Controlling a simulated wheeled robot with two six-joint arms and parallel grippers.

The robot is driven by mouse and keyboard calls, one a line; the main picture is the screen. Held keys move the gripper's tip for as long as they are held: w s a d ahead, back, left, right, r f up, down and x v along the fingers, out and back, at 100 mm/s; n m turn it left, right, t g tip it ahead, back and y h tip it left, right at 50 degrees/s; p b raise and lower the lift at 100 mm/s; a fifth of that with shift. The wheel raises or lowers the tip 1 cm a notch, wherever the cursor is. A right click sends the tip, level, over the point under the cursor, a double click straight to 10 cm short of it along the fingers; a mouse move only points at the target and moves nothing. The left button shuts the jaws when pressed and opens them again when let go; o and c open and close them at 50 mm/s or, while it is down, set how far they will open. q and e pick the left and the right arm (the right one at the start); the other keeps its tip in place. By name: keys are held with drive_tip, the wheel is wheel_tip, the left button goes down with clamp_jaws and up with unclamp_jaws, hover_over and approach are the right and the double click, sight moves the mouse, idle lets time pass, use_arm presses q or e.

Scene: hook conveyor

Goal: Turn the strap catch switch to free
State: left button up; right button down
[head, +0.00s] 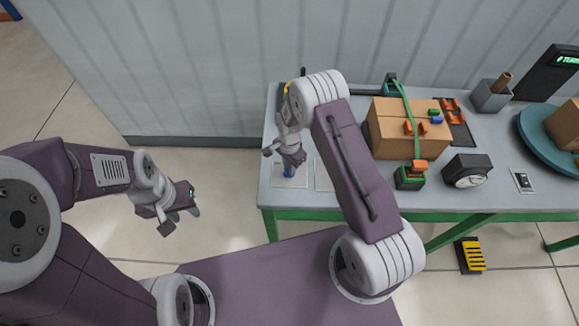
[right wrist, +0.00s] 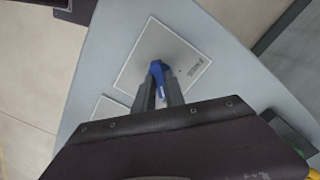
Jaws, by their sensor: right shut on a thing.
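My right gripper (head: 292,163) is at the left end of the table, its fingers shut on a small blue object (head: 289,171) over a white plate. In the right wrist view the fingers (right wrist: 158,92) close on the blue object (right wrist: 158,72), which stands above or on the white plate (right wrist: 185,48). A green strap (head: 407,112) runs over a cardboard box to a dark green-edged catch block (head: 409,182) at the front. A small panel (head: 522,181) with a dark switch-like part lies at right. My left gripper (head: 180,222) is open and empty, off the table.
The cardboard box (head: 388,135) carries orange, blue and green clips. A round dial device (head: 468,171), a grey bin (head: 491,95) and a teal turntable (head: 536,143) stand to its right. A dark screen (head: 548,72) is at the back. A second white plate (head: 323,178) lies beside the first.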

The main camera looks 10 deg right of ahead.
drive_tip(key=shift+w, duration=0.1)
drive_tip(key=n+b, duration=0.1)
drive_tip(key=n, duration=0.3)
drive_tip(key=shift+b, duration=0.35)
drive_tip(key=n+b, duration=0.1)
drive_tip(key=n, duration=0.3)
drive_tip(key=shift+n, duration=0.4)
drive_tip(key=n+b, duration=0.1)
drive_tip(key=n, duration=0.3)
drive_tip(key=shift+w+r+n, duration=0.1)
drive_tip(key=shift+n, duration=0.2)
drive_tip(key=n, duration=0.4)
drive_tip(key=shift+b, duration=0.3)
drive_tip(key=shift+r+n, duration=0.1)
drive_tip(key=shift+n, duration=0.2)
drive_tip(key=c, duration=1.4)
unclamp_jaws()
